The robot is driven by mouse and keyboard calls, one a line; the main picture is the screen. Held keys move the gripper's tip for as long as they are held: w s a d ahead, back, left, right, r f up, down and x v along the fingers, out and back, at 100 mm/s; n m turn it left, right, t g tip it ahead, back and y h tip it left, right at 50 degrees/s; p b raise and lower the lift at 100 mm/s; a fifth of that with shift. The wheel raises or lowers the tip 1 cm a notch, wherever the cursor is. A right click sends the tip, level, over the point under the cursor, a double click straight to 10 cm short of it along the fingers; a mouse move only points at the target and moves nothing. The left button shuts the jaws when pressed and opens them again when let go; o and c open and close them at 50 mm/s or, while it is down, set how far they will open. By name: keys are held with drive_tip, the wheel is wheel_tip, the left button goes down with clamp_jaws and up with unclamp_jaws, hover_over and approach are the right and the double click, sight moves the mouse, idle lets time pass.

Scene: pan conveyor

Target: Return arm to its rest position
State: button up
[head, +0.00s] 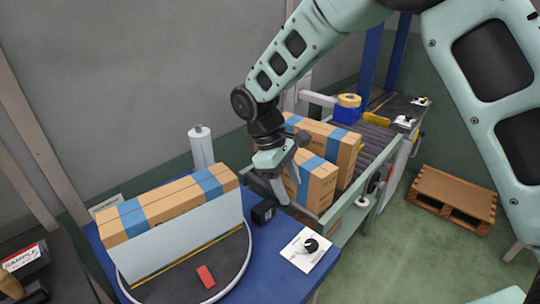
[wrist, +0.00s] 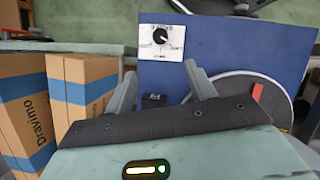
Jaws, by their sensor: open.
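My gripper (head: 277,186) hangs below my bent arm in the head view, over the gap between the blue table and the conveyor end. In the wrist view its two fingers (wrist: 158,74) are spread apart with nothing between them. Cardboard boxes with blue bands (head: 318,183) stand on the conveyor (head: 372,142) just right of the gripper, which partly hides them. They also show at the left of the wrist view (wrist: 82,88). I cannot tell whether the gripper touches a box.
A white cylinder (head: 202,148) stands behind. A wooden pallet (head: 452,198) lies on the open green floor at right.

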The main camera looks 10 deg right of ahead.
drive_tip(key=s+r+m+t+y, duration=0.1)
drive_tip(key=s+r+y, duration=0.1)
drive_tip(key=s, duration=1)
drive_tip(key=s+r+m+t+y, duration=0.1)
drive_tip(key=s+r, duration=0.4)
drive_tip(key=s, duration=0.7)
drive_tip(key=shift+s+m+t+y, duration=0.35)
drive_tip(key=shift+m+t+y, duration=0.05)
drive_tip(key=shift+y, duration=0.1)
drive_tip(key=shift+a, duration=0.1)
